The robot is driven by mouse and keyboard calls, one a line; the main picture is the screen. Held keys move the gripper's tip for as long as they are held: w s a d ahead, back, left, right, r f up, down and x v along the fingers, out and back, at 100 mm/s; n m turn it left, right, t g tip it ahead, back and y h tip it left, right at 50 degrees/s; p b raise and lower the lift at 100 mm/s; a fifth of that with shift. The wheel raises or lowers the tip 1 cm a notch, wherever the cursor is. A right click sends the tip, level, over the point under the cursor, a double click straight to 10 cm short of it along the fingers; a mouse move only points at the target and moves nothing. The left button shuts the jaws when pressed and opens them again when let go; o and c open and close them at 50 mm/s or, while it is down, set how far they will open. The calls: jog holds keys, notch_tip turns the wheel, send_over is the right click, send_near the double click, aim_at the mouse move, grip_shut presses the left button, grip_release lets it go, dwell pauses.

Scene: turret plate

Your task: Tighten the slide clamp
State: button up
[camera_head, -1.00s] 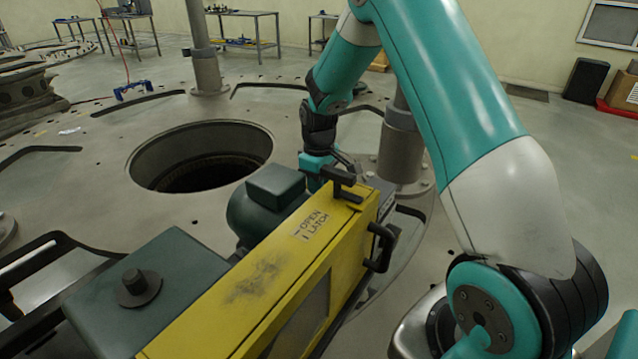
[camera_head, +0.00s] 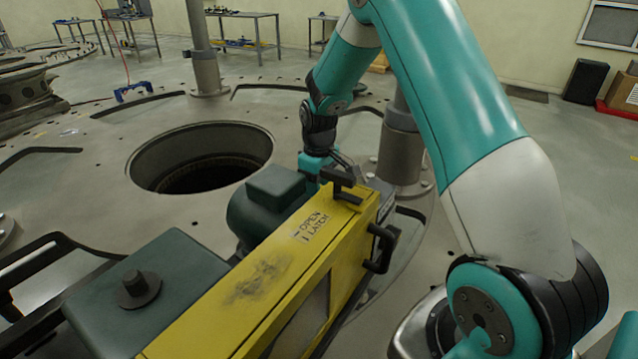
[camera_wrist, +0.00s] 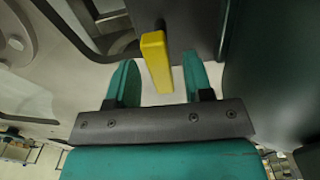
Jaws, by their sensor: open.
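A yellow bar (camera_wrist: 156,62) stands out from a dark grey block in the wrist view. It looks like the clamp's handle, though I cannot be sure. My gripper (camera_wrist: 160,77) is open, with one teal finger on each side of the bar and a visible gap to both. In the head view my gripper (camera_head: 316,168) is low at the far end of a yellow housing (camera_head: 255,285) marked "OPEN LATCH". The housing and a black T-shaped handle (camera_head: 338,178) partly hide the fingers there, and the yellow bar does not show.
A dark green motor-like body (camera_head: 268,205) and a green box (camera_head: 150,290) adjoin the housing. A black side handle (camera_head: 382,248) juts out on its right. A grey post (camera_head: 401,150) stands close behind my gripper. A large round hole (camera_head: 200,160) opens in the plate at left.

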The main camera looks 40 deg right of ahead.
notch_tip(320, 180, up, 18)
jog(key=b, duration=0.2)
jog(key=shift+f, duration=0.25)
dwell(0.4)
jog(key=s+a+r+n+y, duration=0.1)
jog(key=s+a+n+y, duration=0.1)
jog(key=s+a, duration=1.15)
jog(key=s+a+f+n+y, duration=0.1)
jog(key=s+a+f+y, duration=0.1)
jog(key=s+a, duration=0.8)
jog(key=s, duration=0.4)
jog(key=shift+s+a, duration=0.15)
jog(key=shift+s, duration=0.1)
